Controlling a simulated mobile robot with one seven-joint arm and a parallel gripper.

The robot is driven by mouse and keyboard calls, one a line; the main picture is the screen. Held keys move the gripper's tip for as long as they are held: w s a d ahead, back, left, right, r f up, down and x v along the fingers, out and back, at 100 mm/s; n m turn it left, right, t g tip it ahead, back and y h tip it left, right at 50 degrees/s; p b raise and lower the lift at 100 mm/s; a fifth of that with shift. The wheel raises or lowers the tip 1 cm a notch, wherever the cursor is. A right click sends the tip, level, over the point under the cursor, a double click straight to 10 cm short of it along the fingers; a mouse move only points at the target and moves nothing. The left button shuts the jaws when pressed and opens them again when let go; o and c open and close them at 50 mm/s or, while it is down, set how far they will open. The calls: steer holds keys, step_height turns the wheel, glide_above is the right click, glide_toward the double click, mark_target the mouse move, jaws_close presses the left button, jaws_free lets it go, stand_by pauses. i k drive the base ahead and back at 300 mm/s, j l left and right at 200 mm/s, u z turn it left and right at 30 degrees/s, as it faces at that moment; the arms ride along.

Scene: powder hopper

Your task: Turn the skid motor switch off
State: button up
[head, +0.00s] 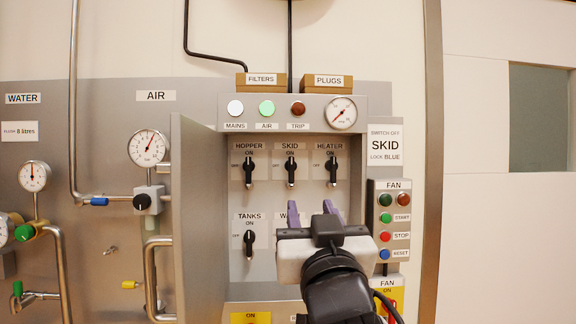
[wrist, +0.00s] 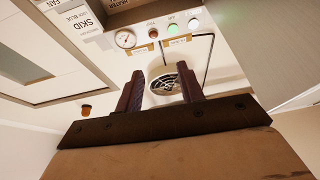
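The skid motor switch (head: 291,170) is a black rotary handle on the panel's upper row, under the label SKID. Its handle stands upright, in line with the ON mark above it; OFF is marked at its left. My gripper (head: 311,210) is in front of the panel, below and slightly right of the skid switch, apart from it as seen. Its two purple fingers are spread with nothing between them. In the wrist view my gripper (wrist: 161,88) is also open and empty, and the skid switch cannot be made out there.
The hopper switch (head: 248,170) and heater switch (head: 332,170) flank the skid switch. The tanks switch (head: 249,244) is below left; my gripper hides its neighbour. An open cabinet door (head: 190,220) stands at left. A fan button box (head: 394,225) is at right, beneath a SKID sign (head: 385,146).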

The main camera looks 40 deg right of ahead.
mark_target(290, 164)
steer(key=i+l, duration=0.9)
steer(key=i, duration=0.1)
